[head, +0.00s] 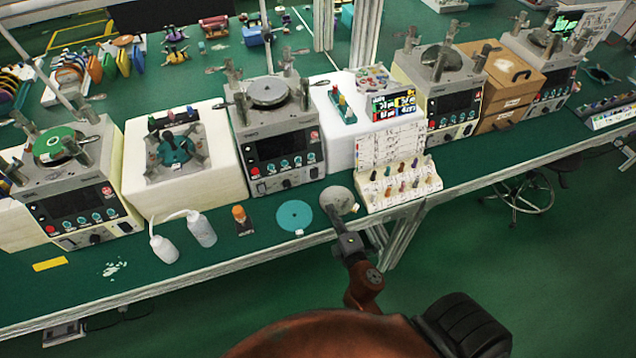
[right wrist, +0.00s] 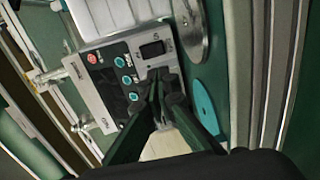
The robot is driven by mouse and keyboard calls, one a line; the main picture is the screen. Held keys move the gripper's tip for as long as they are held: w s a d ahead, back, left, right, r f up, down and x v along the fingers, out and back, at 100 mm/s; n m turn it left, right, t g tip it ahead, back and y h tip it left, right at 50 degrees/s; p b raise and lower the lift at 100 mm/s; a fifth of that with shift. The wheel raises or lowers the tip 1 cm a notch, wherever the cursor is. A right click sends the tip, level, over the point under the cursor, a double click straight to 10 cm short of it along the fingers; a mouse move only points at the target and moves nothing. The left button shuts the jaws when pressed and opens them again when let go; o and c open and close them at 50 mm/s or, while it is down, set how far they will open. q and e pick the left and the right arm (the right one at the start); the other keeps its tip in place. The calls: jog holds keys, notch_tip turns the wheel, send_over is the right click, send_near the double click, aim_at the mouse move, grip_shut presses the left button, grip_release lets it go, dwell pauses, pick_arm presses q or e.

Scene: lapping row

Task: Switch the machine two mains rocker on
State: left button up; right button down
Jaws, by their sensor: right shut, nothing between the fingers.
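Machine two (head: 285,145) is the grey lapping machine second from the left, with a round plate on top and a dark front panel. In the right wrist view its panel (right wrist: 108,75) shows turned sideways, with teal buttons and a black framed switch (right wrist: 152,49) that looks like a rocker. Whether it is on or off cannot be read. My right gripper (right wrist: 158,84) is shut and empty, its fingertips in front of the panel's lower strip, hiding part of it. Contact cannot be told. In the head view the right gripper (head: 334,214) is by the grey disc. My left gripper is not in view.
A teal disc (head: 295,216) and a grey disc (head: 339,198) lie before machine two. An orange-capped bottle (head: 241,220) and white bottles (head: 201,229) stand to the left. A peg rack (head: 400,186) stands to the right.

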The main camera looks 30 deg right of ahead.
send_near(315, 177)
jog(key=x, duration=0.5)
jog(key=shift+w+f, duration=0.1)
jog(key=shift+w, duration=0.1)
jog(key=shift+w+d, duration=0.15)
jog(key=shift+w, duration=0.25)
jog(key=shift+w+d, duration=0.1)
jog(key=shift+w, duration=0.15)
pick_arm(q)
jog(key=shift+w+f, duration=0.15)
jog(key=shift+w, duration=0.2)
